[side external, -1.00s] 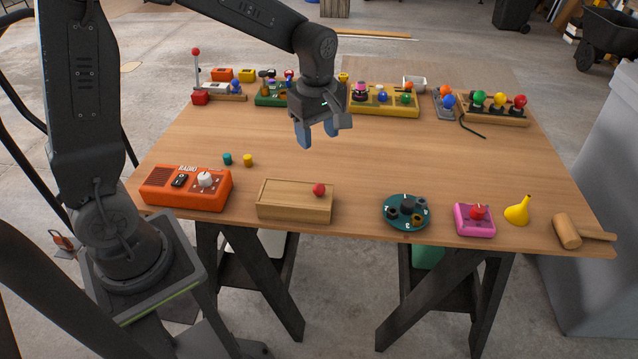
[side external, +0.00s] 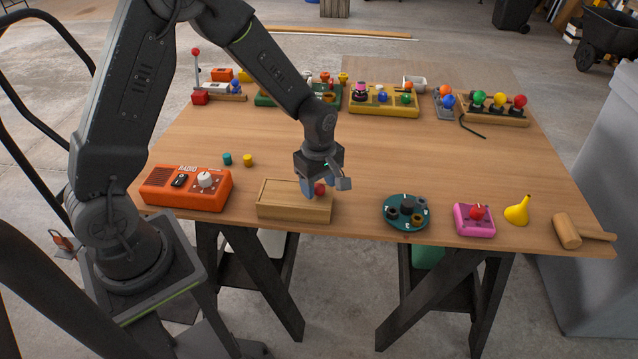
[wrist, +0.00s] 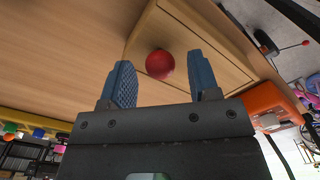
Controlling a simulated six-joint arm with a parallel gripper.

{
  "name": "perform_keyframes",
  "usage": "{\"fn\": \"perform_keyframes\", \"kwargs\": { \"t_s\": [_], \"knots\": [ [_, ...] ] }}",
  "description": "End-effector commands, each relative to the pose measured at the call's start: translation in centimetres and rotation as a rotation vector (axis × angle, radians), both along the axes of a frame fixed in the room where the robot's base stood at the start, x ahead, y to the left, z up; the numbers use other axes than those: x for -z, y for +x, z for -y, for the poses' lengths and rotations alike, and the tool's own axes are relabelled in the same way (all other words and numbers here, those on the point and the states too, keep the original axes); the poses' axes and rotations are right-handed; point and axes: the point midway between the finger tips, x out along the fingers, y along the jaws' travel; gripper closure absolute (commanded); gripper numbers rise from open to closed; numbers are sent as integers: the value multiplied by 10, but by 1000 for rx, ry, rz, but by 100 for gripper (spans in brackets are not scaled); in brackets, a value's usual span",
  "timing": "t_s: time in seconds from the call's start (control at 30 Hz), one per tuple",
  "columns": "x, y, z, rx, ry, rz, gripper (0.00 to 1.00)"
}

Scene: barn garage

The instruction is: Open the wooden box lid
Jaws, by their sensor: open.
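The wooden box (side external: 290,205) sits near the front edge of the table, with its lid closed. A red ball knob (side external: 320,188) stands at the right end of the lid. My gripper (side external: 321,190) is low over that end of the box, right at the knob, which it partly hides in the side view. In the wrist view, my gripper (wrist: 165,85) is open, with a blue finger to either side of the line to the red knob (wrist: 160,64). The knob shows just beyond the fingertips, with the box lid (wrist: 195,50) behind it. I cannot tell whether either finger touches it.
The orange radio (side external: 186,188) is left of the box. A teal round dial base (side external: 407,212) and a pink button box (side external: 474,219) are to its right. Two small pegs (side external: 238,160) stand behind it. The table middle (side external: 430,160) is clear.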

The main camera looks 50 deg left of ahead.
Motion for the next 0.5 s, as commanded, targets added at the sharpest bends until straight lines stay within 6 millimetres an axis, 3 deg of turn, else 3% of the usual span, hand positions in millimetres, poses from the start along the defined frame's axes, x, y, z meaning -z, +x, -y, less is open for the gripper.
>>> {"fn": "perform_keyframes", "kwargs": {
  "t_s": [0.33, 0.5],
  "knots": [
    [4, 0, 0, 0, 0, 0, 44],
    [4, 0, 0, 0, 0, 0, 61]
  ]
}}
